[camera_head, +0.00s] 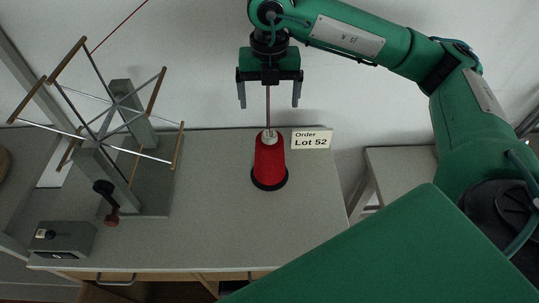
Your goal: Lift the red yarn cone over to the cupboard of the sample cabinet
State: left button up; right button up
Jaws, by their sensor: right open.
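The red yarn cone (269,160) stands upright on the grey worktop (220,225), near its back edge. It sits on a round black base with a thin rod rising from its pale top. My right gripper (269,100) is above and behind the cone in the picture, fingers pointing down and spread apart, with the rod showing between them. It is empty and apart from the cone's red body. My left gripper is not in view. No cupboard can be made out clearly; only drawer or door fronts (160,278) show under the worktop's front edge.
A yarn winder (105,125) with wooden pegs and a crank fills the worktop's left side. A small grey box (62,240) lies at front left. An "Order Lot 52" sign (311,139) stands right of the cone. A stool (400,165) is at right. The worktop's middle front is clear.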

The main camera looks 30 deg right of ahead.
aim_at(270, 134)
notch_tip(270, 134, down, 8)
jog(key=shift+r+p, duration=0.1)
jog(key=shift+p, duration=0.9)
jog(key=shift+s+f+p, duration=0.15)
jog(key=shift+f+p, duration=0.25)
jog(key=f, duration=0.1)
jog(key=f+p, duration=0.2)
jog(key=f, duration=0.1)
jog(key=shift+s+a+f, duration=0.1)
jog(key=shift+s+a, duration=0.05)
jog(key=shift+s, duration=0.1)
jog(key=shift+f, duration=0.3)
jog(key=c, duration=1.5)
jog(key=shift+r, duration=0.15)
